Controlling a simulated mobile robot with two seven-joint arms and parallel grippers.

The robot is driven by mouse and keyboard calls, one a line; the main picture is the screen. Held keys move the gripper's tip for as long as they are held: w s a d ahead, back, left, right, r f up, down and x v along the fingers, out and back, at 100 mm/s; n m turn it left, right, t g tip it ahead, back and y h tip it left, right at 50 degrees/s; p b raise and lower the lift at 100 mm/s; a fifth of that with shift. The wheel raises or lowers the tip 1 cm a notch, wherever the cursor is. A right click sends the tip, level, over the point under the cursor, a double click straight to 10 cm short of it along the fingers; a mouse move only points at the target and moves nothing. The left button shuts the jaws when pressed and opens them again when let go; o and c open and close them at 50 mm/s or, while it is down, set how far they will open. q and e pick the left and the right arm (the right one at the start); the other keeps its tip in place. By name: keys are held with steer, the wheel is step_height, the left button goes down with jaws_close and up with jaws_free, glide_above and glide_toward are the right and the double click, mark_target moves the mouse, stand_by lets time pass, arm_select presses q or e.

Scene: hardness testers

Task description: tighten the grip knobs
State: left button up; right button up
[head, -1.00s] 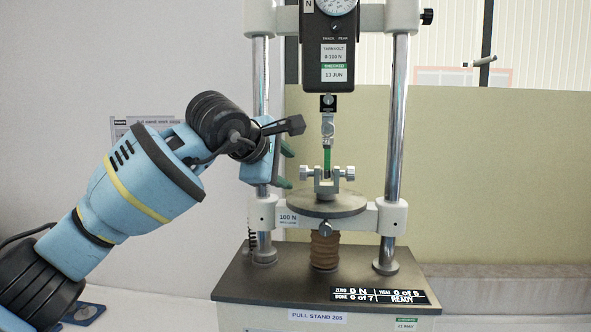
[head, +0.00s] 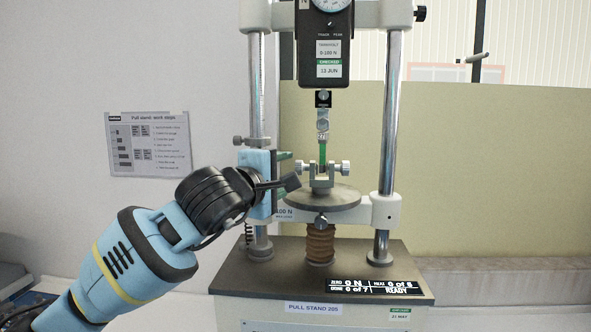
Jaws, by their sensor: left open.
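The lower grip (head: 321,181) stands on the round plate of the pull stand, with a silver knob on its left (head: 303,168) and another on its right (head: 345,167). A green strip (head: 323,156) runs upright between the lower grip and the upper grip (head: 322,124), which hangs under the force gauge (head: 325,48). My left gripper (head: 284,183) is open and empty, just left of the lower grip's left knob. Its dark fingers point right, one above the other, and its wrist hides part of the left column. My right gripper is not in view.
The pull stand's left column (head: 257,90) and right column (head: 392,130) flank the grips. A round plate (head: 323,199) lies below the lower grip. A work-steps sheet (head: 149,143) hangs on the wall. The right side is open.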

mark_target(296, 163)
arm_select(q)
steer(key=shift+x, duration=2.75)
steer(key=shift+c, duration=0.4)
steer(key=c, duration=0.9)
steer(key=shift+r, duration=0.1)
steer(key=shift+r+n+g+y, duration=0.2)
steer(key=shift+n+g+y, duration=0.25)
steer(key=shift+g, duration=0.65)
steer(key=shift+w+r+n+g+y, duration=0.1)
steer(key=shift+n+g+y, duration=0.2)
steer(key=shift+g, duration=0.65)
steer(key=shift+w+r+n+g+y, duration=0.1)
steer(key=shift+n+g, duration=0.25)
steer(key=shift+g, duration=0.6)
